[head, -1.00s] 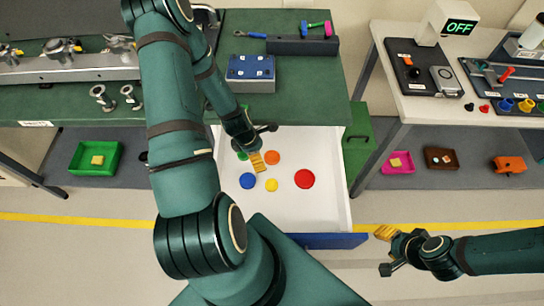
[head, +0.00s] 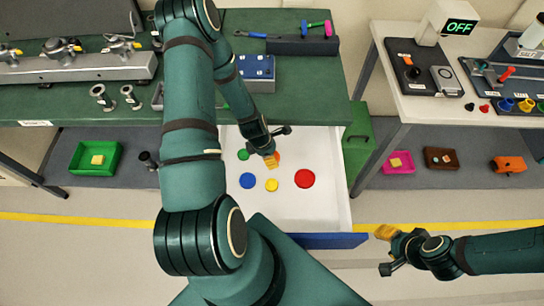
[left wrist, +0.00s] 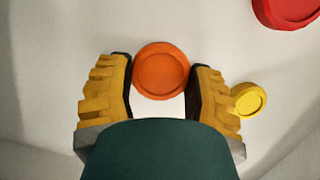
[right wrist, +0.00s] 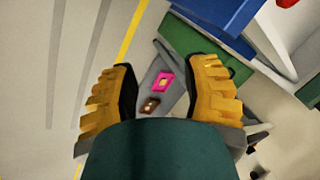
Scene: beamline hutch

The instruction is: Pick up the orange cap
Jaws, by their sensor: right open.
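The orange cap (left wrist: 161,70) is a round disc lying in the white open drawer (head: 325,209). In the left wrist view it sits between the tips of my left gripper (left wrist: 162,78), at their far end. The fingers are spread, with a gap to the cap's lower side. In the head view my left gripper (head: 270,161) is over the drawer and hides most of the orange cap (head: 277,156). My right gripper (right wrist: 162,82) is open and empty, above the floor to the right of the drawer; it shows in the head view too (head: 386,250).
Near the orange cap lie a yellow cap (head: 272,185), a blue cap (head: 247,181), a red cap (head: 305,178) and a green cap (head: 243,155). The drawer's blue front (head: 330,241) and the green bench (head: 300,100) bound the space.

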